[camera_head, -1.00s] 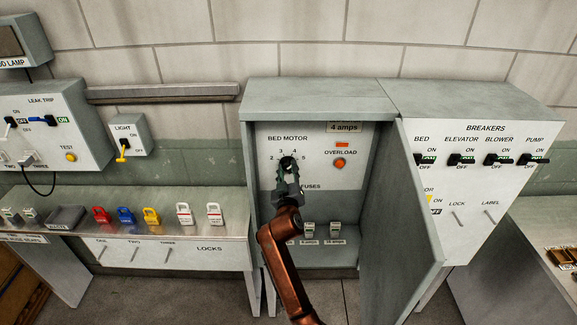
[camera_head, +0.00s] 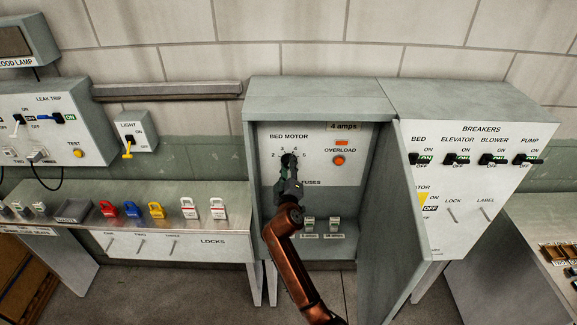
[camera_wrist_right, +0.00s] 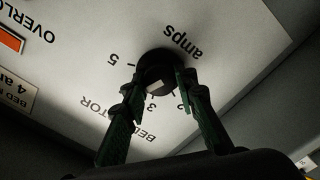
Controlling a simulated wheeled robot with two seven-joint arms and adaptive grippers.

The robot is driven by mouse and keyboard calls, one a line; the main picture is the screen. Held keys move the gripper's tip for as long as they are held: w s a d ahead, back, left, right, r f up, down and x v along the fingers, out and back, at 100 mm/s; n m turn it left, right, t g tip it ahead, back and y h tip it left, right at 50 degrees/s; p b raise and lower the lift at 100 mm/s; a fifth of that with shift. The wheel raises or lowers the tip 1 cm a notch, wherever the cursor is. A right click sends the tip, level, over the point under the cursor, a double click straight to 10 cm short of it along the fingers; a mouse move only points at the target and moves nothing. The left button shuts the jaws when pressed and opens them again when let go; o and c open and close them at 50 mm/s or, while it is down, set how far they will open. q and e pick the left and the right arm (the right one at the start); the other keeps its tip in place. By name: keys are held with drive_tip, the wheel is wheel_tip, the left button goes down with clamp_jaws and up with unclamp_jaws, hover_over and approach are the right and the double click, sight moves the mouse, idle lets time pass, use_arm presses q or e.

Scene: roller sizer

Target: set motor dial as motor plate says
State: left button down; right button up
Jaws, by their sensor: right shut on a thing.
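The black bed motor dial (camera_head: 287,158) is on the panel inside the open grey cabinet, and it also shows in the wrist view (camera_wrist_right: 155,68). Numbers ring it; 3 and 5 read clearly in the wrist view, where the lettering is upside down. A pale mark on the dial faces the number side near 3; I cannot tell its exact setting. The motor plate (camera_head: 344,127) reads 4 amps. My right gripper (camera_head: 288,172) is shut on the dial, its green fingers (camera_wrist_right: 160,80) on either side. My left gripper is not in view.
The cabinet door (camera_head: 405,230) stands open to the right of my arm. An orange overload button (camera_head: 339,160) is right of the dial, with fuses (camera_head: 308,224) below. Breakers (camera_head: 460,160) are farther right; coloured locks (camera_head: 132,209) lie on the left bench.

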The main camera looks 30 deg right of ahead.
drive_tip(key=o, duration=1.2)
drive_tip(key=shift+c, duration=0.2)
drive_tip(key=shift+s+a, duration=0.1)
drive_tip(key=v, duration=1.1)
drive_tip(key=shift+s+a, duration=0.15)
drive_tip(key=shift+s, duration=0.2)
